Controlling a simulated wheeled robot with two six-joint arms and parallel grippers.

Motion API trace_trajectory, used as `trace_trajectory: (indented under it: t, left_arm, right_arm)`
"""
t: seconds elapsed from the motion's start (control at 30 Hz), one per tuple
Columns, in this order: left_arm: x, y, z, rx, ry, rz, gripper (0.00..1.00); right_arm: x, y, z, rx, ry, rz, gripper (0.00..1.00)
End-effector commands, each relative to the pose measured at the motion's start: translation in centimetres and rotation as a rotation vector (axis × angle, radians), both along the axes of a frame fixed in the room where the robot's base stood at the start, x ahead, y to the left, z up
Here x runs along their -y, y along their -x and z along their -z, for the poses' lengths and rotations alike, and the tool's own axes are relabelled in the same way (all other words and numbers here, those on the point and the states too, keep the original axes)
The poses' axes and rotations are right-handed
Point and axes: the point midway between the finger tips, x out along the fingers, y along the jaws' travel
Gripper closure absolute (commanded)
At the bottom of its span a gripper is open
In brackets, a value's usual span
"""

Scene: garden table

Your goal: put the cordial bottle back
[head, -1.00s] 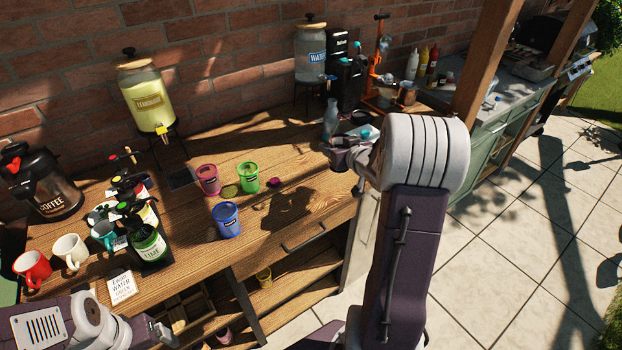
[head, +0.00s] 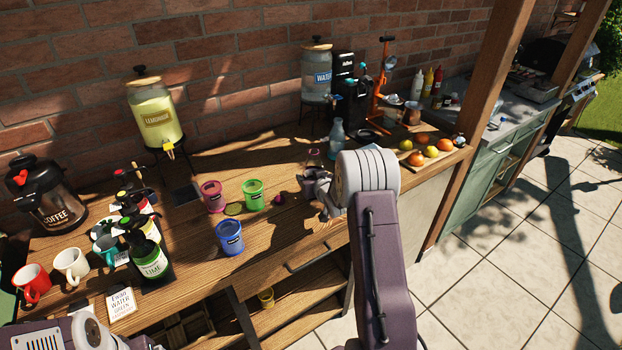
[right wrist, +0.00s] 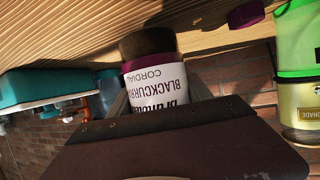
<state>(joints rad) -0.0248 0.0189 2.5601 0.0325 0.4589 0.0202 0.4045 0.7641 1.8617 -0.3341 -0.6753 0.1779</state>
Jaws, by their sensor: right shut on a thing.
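My right gripper (head: 316,178) is over the right half of the wooden table, shut on the cordial bottle. In the right wrist view the cordial bottle (right wrist: 155,80) has a white label reading "BLACKCURRANT CORDIAL" and a dark lower end; this view is upside down, so the bottle is roughly upright. Whether it touches the table I cannot tell. In the head view my arm and gripper hide most of it. Other pump bottles, among them a green-labelled lime one (head: 151,258), stand grouped at the left. My left gripper (head: 146,343) is at the bottom left edge, its fingers unclear.
Pink (head: 212,196), green (head: 253,194) and blue (head: 229,238) cups stand between the bottle group and my right gripper. Mugs (head: 71,264) and a card (head: 120,301) are at the front left.

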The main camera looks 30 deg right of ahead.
Motion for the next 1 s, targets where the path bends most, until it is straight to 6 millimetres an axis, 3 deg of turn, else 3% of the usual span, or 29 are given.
trace_trajectory:
  t: [0.43, 0.47, 0.53, 0.9, 1.0]
  left_arm:
    - [0.0, 0.0, 0.5, 0.000, 0.000, 0.000, 0.17]
    - [0.0, 0.0, 0.5, 0.000, 0.000, 0.000, 0.17]
    - [0.0, 0.0, 0.3, 0.000, 0.000, 0.000, 0.17]
    - [0.0, 0.0, -0.2, 0.000, 0.000, 0.000, 0.17]
    - [0.0, 0.0, 0.1, 0.000, 0.000, 0.000, 0.17]
  right_arm:
    - [0.0, 0.0, 0.9, 0.005, 0.001, 0.000, 1.00]
    - [0.0, 0.0, 1.0, 0.002, 0.000, 0.000, 0.40]
    - [0.0, 0.0, 0.9, 0.002, 0.000, 0.000, 0.21]
    - [0.0, 0.0, 0.3, 0.002, 0.000, 0.000, 0.21]
    - [-0.1, 1.1, 0.1, 0.002, 0.000, 0.001, 0.21]
